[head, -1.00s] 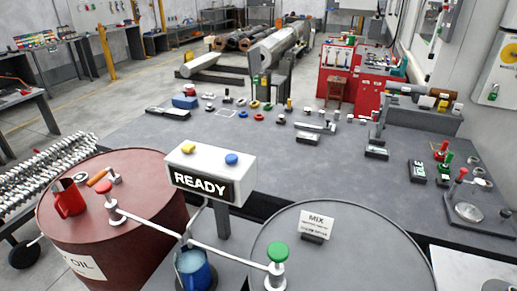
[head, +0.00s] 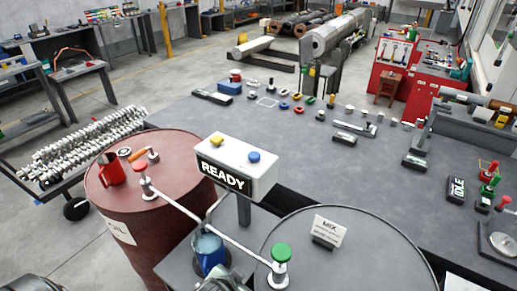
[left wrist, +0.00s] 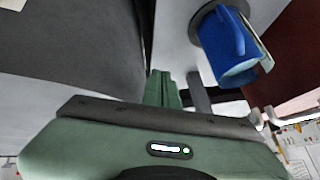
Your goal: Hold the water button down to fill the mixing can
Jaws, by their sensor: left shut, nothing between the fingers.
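The white dispenser box (head: 238,165) reads READY and has a yellow button (head: 216,138) and a blue button (head: 253,156) on top. Neither button is labelled legibly. The blue mixing can (head: 209,252) stands upright below the box, between the barrels. It also shows in the left wrist view (left wrist: 230,45), at upper right with its handle. My left gripper (left wrist: 164,85) is shut and empty, a short way from the can in that view. Dark parts of mine show at the head view's bottom edge, away from the buttons. My right gripper is not identifiable.
A red-brown oil barrel (head: 163,215) with a red mug (head: 111,169) on top stands at left. A grey barrel (head: 355,258) with a MIX sign (head: 329,231) stands at right. The grey bench behind holds many small parts.

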